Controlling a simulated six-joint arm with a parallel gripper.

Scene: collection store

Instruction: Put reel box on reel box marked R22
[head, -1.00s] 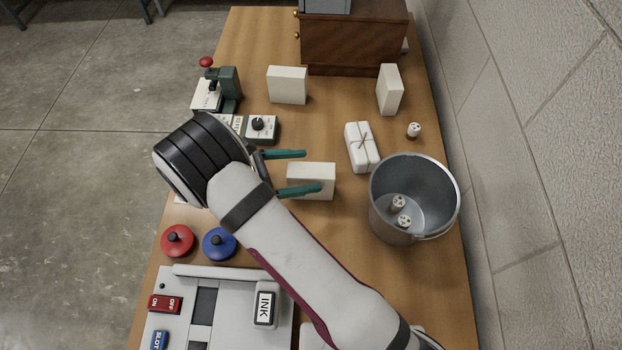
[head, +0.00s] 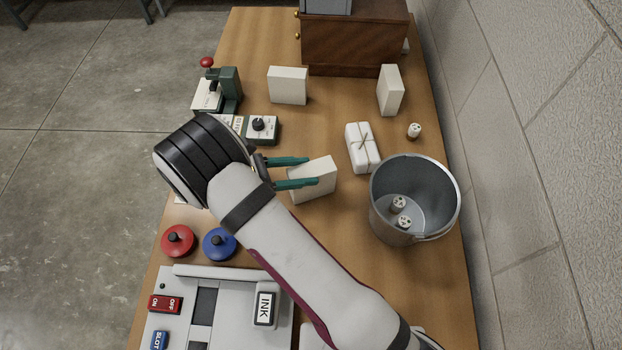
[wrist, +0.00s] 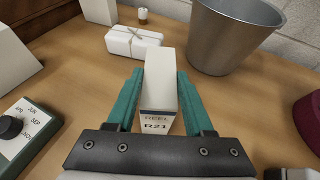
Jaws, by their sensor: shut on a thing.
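My gripper (head: 298,178) is shut on a white reel box (head: 317,180) near the middle of the table. In the wrist view the box (wrist: 158,78) stands between the green fingers (wrist: 160,95), and its near face reads "REEL R21". I cannot tell whether it touches the table. Two similar upright white boxes stand farther back: one left of centre (head: 288,85) and one at the right (head: 389,90). No marking shows on either, so I cannot tell which is R22. A white tied packet (head: 362,147) lies between the held box and the right one.
A metal bucket (head: 446,205) holding small pale cylinders stands right of my gripper. A small cylinder (head: 414,130) stands behind it. A dial box (head: 262,129) and green press (head: 228,88) are at the left; a wooden cabinet (head: 355,40) is at the back.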

